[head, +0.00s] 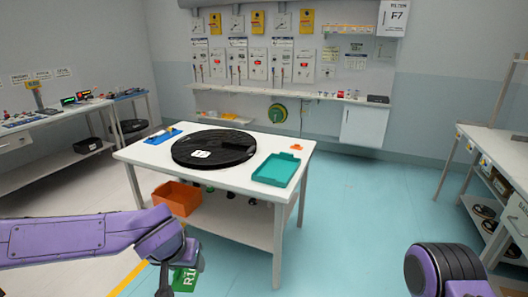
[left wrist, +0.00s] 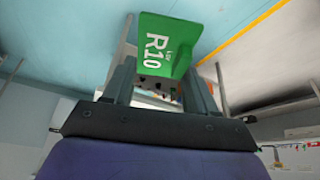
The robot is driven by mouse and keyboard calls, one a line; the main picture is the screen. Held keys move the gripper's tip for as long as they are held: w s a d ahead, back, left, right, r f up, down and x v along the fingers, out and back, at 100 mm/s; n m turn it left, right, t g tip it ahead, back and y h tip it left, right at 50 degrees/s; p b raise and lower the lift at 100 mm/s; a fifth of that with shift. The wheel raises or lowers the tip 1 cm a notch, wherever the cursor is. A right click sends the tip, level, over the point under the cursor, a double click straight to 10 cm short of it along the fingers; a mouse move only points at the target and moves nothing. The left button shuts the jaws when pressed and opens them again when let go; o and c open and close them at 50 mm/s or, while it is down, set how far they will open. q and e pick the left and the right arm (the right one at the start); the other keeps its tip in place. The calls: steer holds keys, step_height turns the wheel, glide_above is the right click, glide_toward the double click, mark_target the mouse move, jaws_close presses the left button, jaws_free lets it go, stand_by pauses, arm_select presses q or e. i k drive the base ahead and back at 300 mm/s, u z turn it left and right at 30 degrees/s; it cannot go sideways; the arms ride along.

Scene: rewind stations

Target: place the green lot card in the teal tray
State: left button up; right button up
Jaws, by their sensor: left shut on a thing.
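The green lot card (head: 186,279), marked R10, is at the bottom of the head view, below the front edge of the white table. My left gripper (head: 172,277) is shut on it. In the left wrist view the card (left wrist: 168,40) stands out beyond the fingertips of the left gripper (left wrist: 160,68), its lettering visible. The teal tray (head: 276,169) lies on the right part of the table top, apart from the card, and looks empty. My right gripper is not in view; only part of my right arm shows at lower right.
The white table (head: 232,188) also bears a large black disc (head: 214,148) with a white label, a blue tray (head: 163,136) and a small orange item (head: 296,147). An orange bin (head: 176,197) is on its lower shelf. Open floor (head: 365,205) lies to the right.

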mark_target(278, 170)
steer(key=z, duration=0.2)
steer(key=i, duration=1.35)
steer(key=z, duration=0.35)
